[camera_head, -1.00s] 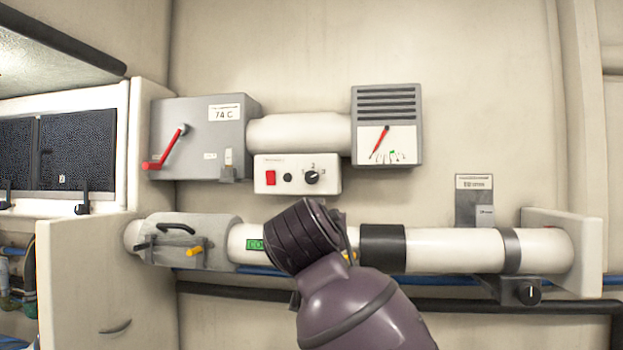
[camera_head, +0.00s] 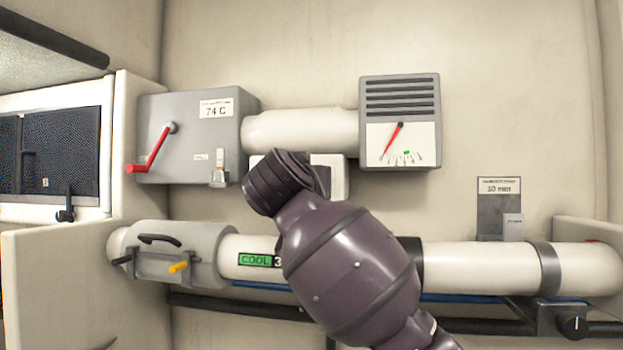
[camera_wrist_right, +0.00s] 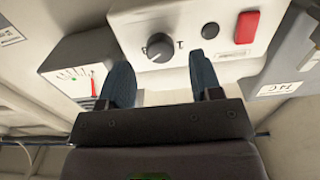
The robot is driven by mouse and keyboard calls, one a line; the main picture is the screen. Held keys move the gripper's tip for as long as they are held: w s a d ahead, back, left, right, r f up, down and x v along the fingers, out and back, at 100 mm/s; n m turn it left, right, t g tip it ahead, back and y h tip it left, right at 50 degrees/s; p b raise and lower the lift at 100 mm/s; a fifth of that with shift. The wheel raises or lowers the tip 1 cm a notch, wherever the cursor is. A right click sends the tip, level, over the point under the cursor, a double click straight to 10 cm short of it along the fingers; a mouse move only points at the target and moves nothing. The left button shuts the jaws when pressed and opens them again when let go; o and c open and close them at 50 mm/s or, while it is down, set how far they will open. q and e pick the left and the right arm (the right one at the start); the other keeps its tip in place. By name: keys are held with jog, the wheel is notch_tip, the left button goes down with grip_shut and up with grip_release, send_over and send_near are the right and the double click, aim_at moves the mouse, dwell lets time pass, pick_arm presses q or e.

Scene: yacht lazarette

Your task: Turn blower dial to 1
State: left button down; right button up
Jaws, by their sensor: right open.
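The blower panel is a white box (camera_head: 335,178) on the wall, mostly hidden behind my right arm in the head view. In the right wrist view the box (camera_wrist_right: 190,18) shows upside down, with a dark grey dial (camera_wrist_right: 160,47), a black button (camera_wrist_right: 210,30) and a red switch (camera_wrist_right: 246,27). My right gripper (camera_wrist_right: 165,82) is open and empty, its two dark blue fingers pointing at the panel. The dial lies beyond the fingertips, between them and nearer the left finger, apparently apart from both. My left gripper is out of view.
A gauge box with a red needle (camera_head: 393,138) is right of the panel. A grey box with a red lever (camera_head: 152,150) is at left. A white pipe (camera_head: 470,268) with a green COOL label (camera_head: 257,260) runs below.

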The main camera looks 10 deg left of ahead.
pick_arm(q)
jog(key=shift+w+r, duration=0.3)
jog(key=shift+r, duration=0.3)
pick_arm(e)
jog(key=w, duration=0.3)
jog(key=c, duration=0.9)
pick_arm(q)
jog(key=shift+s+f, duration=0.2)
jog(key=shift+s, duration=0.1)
